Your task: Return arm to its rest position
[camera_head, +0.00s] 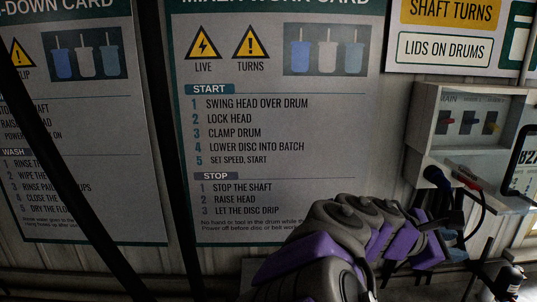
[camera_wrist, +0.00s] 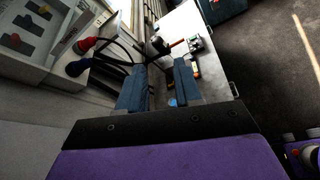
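My arm, grey and purple, reaches in from the bottom middle of the head view toward the right. My gripper (camera_head: 452,232) is at its end, in front of the wall below the switch box (camera_head: 466,140). In the wrist view, the two blue-grey fingers of my gripper (camera_wrist: 161,80) stand apart with a clear gap. Nothing is held between them. Beyond the gap lies a pale bench top (camera_wrist: 183,25) with small tools on it.
A blue plug (camera_head: 436,177) and a red plug (camera_head: 466,179) with cables hang under the switch box, close to my gripper. A mixer work card (camera_head: 275,130) hangs on the wall. Open dark floor (camera_wrist: 270,80) lies right of the bench in the wrist view.

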